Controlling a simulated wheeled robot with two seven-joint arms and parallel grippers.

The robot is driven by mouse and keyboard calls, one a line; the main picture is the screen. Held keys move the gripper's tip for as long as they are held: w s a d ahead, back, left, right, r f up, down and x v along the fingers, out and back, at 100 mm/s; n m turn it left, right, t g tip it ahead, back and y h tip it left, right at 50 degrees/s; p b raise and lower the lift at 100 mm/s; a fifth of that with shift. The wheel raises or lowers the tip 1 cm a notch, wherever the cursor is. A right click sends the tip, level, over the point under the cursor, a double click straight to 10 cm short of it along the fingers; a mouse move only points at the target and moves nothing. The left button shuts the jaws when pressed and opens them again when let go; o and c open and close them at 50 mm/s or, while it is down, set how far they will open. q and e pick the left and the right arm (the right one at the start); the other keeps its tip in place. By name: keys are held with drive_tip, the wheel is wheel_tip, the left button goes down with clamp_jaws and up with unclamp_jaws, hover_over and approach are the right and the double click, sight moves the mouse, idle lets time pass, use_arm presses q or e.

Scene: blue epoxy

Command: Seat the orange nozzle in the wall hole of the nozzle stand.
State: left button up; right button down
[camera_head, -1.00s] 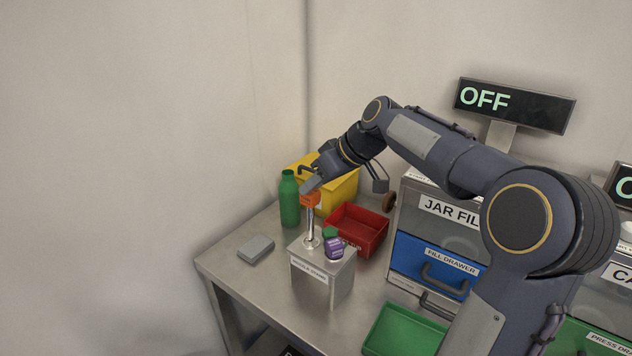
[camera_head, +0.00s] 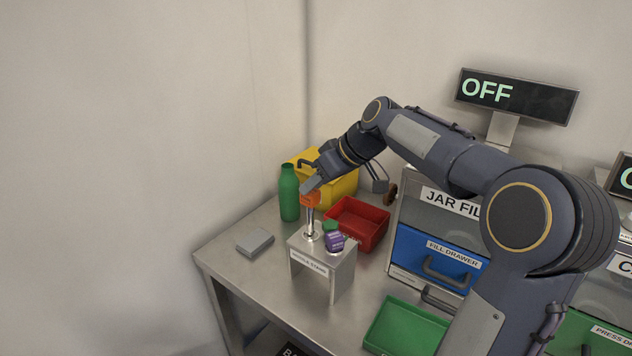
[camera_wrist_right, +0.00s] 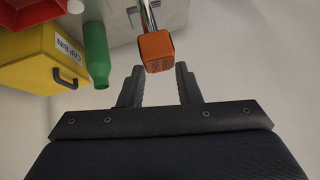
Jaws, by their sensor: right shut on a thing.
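The orange nozzle (camera_head: 310,199) has a blocky orange head on an upright silver tube. My right gripper (camera_head: 311,188) is shut on the orange head from above. In the right wrist view, the orange head (camera_wrist_right: 156,50) sits at the tips of my right gripper (camera_wrist_right: 160,75). The tube's lower end meets a silver ring on top of the nozzle stand (camera_head: 318,269), at its back left. I cannot tell how deep the tube sits in that hole. A green and a purple nozzle (camera_head: 335,241) stand beside it on the stand. My left gripper is out of view.
A green bottle (camera_head: 289,193) and a yellow bin (camera_head: 345,190) stand behind the stand. A red bin (camera_head: 358,223) is to its right, a grey block (camera_head: 255,243) to its left. A green tray (camera_head: 405,328) lies in front of the jar filler's blue drawer (camera_head: 435,262).

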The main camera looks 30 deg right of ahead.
wheel_tip(320, 180, down, 9)
drive_tip(key=b, duration=0.8)
drive_tip(key=shift+f, duration=0.15)
idle(2.8)
drive_tip(key=c, duration=1)
unclamp_jaws()
drive_tip(key=shift+o, duration=0.2)
drive_tip(key=p+v, duration=0.2)
drive_tip(key=v, duration=0.3)
drive_tip(key=v, duration=0.8)
